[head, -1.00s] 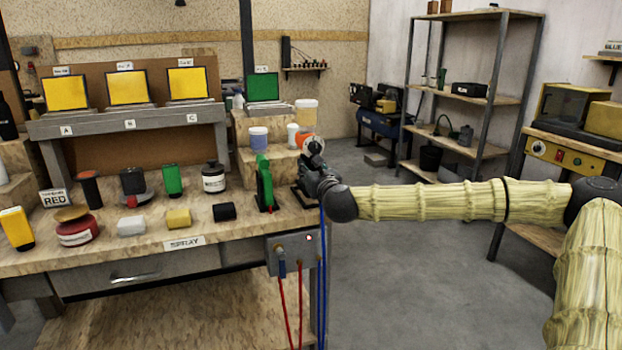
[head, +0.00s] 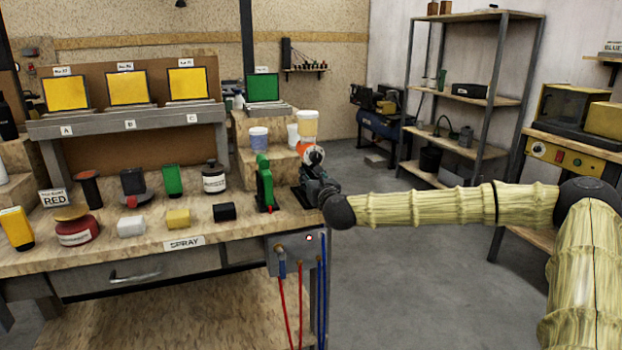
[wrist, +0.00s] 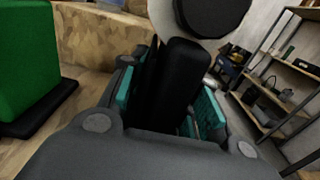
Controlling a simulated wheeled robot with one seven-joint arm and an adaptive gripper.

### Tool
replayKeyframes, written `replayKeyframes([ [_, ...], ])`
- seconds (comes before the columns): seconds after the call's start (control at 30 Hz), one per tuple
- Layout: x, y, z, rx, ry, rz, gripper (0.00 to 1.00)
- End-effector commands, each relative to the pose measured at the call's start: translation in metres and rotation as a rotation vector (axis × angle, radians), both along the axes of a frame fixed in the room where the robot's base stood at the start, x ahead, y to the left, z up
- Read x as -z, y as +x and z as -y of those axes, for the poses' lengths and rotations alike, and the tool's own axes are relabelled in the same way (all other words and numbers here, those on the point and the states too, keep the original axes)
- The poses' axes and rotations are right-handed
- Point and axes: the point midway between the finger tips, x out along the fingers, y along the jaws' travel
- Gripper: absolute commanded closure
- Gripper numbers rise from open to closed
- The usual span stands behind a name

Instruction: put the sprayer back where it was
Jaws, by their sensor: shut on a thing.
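The sprayer (head: 308,123) has a cream cup on top, an orange part below it and a grey round body. It stands roughly upright above the right end of the workbench. My gripper (head: 318,186) is shut on its black handle. In the wrist view the handle (wrist: 172,88) sits between the teal finger pads of my gripper (wrist: 168,108), with a pale body and a black round cap above. A black base (head: 299,198) lies on the bench beside my gripper. Whether the sprayer touches it is hidden.
A green sprayer-like tool (head: 264,185) stands close to the left on its own black base. A SPRAY label (head: 185,243) is on the bench front. A grey box (head: 296,258) with hoses hangs at the bench corner. Cups stand on the wooden block behind.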

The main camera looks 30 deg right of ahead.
Motion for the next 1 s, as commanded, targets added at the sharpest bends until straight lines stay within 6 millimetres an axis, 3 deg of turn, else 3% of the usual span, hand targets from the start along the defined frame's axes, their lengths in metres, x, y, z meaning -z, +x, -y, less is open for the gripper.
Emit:
replayKeyframes([
  [0.13, 0.001, 0.000, 0.000, 0.000, -0.001, 0.003, 0.77],
  [0.17, 0.002, 0.000, 0.000, 0.000, 0.000, 0.000, 0.63],
  [0.27, 0.002, 0.000, 0.000, 0.000, 0.000, -0.001, 0.47],
  [0.67, -0.001, 0.000, 0.000, 0.000, 0.000, -0.001, 0.47],
  [1.0, 0.000, -0.048, -0.011, 0.001, 0.003, 0.000, 0.47],
])
